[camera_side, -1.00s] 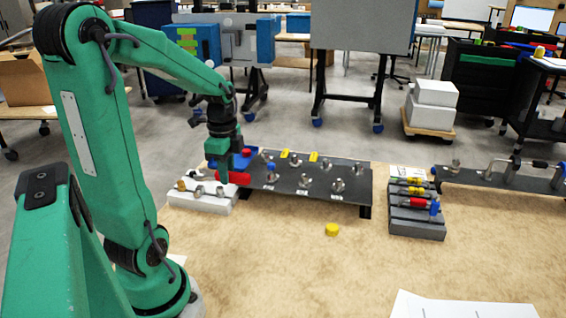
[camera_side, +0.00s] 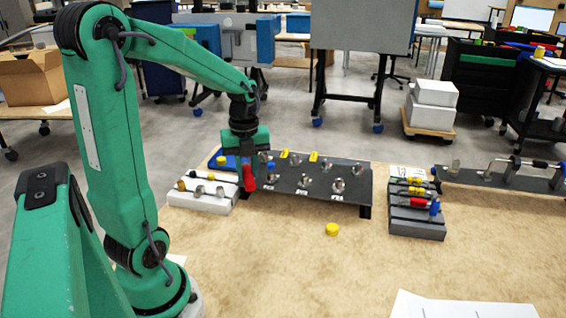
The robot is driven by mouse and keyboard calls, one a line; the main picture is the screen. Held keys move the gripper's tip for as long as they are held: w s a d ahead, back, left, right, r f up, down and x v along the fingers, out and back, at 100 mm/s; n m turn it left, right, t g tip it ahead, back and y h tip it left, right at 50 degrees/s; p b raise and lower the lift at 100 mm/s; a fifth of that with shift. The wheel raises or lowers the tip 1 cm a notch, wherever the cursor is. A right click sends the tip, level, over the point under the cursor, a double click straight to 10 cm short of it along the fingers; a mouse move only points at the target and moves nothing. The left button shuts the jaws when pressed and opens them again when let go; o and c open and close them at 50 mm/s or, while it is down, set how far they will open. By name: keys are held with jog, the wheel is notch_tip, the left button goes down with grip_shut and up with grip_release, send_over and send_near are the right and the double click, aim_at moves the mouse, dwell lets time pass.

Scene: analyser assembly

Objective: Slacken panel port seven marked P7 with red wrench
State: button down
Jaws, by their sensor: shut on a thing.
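My gripper (camera_side: 246,160) is shut on the red wrench (camera_side: 249,180), which points down and toward the camera over the left end of the dark panel (camera_side: 285,190). The panel carries several metal ports, with white labels along its front edge and yellow tags at the back. The label print is too small to read, so I cannot tell which port is P7. A front-left port is partly hidden near the wrench. I cannot tell whether the wrench touches a port.
A white block (camera_side: 190,204) with metal fittings stands left of the panel, with a blue tray (camera_side: 231,163) behind it. A yellow cap (camera_side: 332,229) lies in front. A grey rack (camera_side: 415,226) of coloured tools stands right. The front of the table is mostly clear.

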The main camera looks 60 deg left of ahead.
jog(key=shift+w+d+f+m, duration=0.2)
jog(key=shift+w+f+m, duration=0.1)
jog(key=shift+f+m, duration=0.6)
jog(key=shift+w+d+f+m, duration=0.2)
jog(key=shift+w+f+m, duration=0.1)
jog(key=shift+f+m, duration=0.55)
jog(key=shift+w+d+f+m, duration=0.2)
jog(key=shift+w+f+m, duration=0.1)
jog(key=shift+f+m, duration=0.55)
jog(key=shift+r, duration=0.1)
jog(key=shift+w+a+f, duration=0.3)
jog(key=shift+f, duration=0.2)
jog(key=shift+w+a+f, duration=0.25)
jog(key=shift+f, duration=0.25)
jog(key=shift+w+a+f, duration=0.3)
jog(key=shift+f, duration=0.2)
jog(key=shift+a, duration=0.1)
jog(key=shift+w+a, duration=0.25)
jog(key=shift+w, duration=0.05)
